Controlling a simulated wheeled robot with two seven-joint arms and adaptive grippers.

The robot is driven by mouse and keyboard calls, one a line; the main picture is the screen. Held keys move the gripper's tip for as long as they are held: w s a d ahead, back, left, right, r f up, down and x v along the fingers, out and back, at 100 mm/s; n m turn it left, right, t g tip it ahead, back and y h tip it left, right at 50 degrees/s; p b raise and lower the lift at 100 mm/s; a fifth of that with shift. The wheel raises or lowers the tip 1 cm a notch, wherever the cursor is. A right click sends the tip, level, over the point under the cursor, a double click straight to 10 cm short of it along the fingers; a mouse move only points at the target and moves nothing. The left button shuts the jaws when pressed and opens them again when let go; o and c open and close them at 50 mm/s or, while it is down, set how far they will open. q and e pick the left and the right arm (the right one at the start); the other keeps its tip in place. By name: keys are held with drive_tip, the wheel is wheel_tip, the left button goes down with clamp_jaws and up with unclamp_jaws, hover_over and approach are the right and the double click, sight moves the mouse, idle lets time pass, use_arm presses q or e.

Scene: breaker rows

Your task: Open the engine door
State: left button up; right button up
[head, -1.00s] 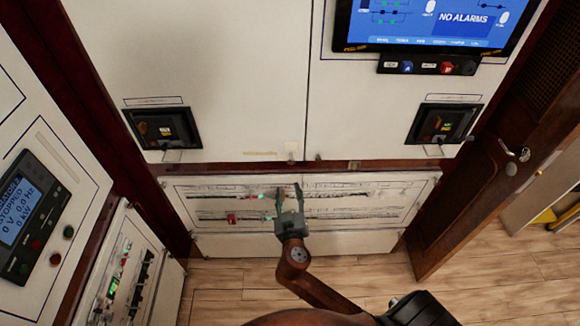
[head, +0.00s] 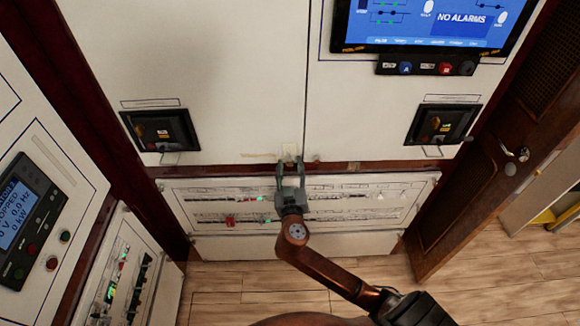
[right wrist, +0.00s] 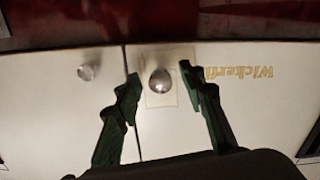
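No door in view carries a readable engine label. My right gripper (head: 291,162) is open at the lower edge of two white cabinet doors. In the right wrist view its fingertips (right wrist: 159,72) stand either side of a round metal knob (right wrist: 159,81) on a pale plate, with gaps showing on both sides. The plate (head: 290,151) shows in the head view on the left cabinet door (head: 215,75). A second knob (right wrist: 87,72) sits on the neighbouring right cabinet door (head: 375,110), beyond the seam. My left gripper is not in view.
A brown wooden door (head: 490,165) with a metal handle (head: 515,152) stands at the right. Below the cabinet doors is a breaker panel (head: 385,200). A screen (head: 425,22) hangs top right. The wooden floor (head: 500,275) is clear at lower right.

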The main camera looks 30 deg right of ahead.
drive_tip(key=shift+c, duration=0.3)
clamp_jaws()
idle(0.6)
